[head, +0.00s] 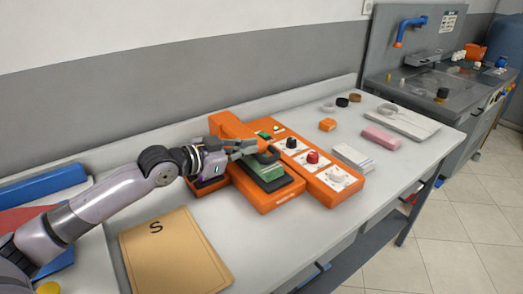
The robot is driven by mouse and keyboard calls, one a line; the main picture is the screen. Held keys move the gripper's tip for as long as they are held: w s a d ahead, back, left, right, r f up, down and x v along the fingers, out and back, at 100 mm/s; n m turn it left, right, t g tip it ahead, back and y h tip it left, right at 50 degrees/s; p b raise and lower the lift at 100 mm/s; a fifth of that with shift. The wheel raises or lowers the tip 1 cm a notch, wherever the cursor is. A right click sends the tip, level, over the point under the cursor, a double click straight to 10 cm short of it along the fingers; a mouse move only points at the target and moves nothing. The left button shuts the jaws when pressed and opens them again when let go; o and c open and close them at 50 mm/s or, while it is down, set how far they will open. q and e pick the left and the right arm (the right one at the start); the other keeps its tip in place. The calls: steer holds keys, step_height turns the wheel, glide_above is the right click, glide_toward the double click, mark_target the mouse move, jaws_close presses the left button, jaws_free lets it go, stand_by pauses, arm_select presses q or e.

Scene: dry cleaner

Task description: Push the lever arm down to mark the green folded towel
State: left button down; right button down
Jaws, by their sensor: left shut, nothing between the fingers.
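An orange marking machine (283,199) stands on the white table, with an orange lever arm (228,124) at its back left. The green folded towel (266,172) lies on the machine's dark pad, partly hidden by my gripper. My left gripper (264,152) is shut and empty, low over the towel and the front of the lever arm. It hides much of the lever, so I cannot tell whether they touch. A control panel (311,166) with knobs, one red, forms the machine's right side. My right gripper is not in view.
A tan board (176,255) marked S lies at the front left. A stack of white cards (353,158), a pink block (381,138) and a small orange block (327,125) lie to the right. A grey sink unit (432,85) stands beyond. The table's front right is clear.

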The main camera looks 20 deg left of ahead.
arm_select(q)
steer(key=shift+v, duration=1.05)
steer(key=shift+r, duration=0.15)
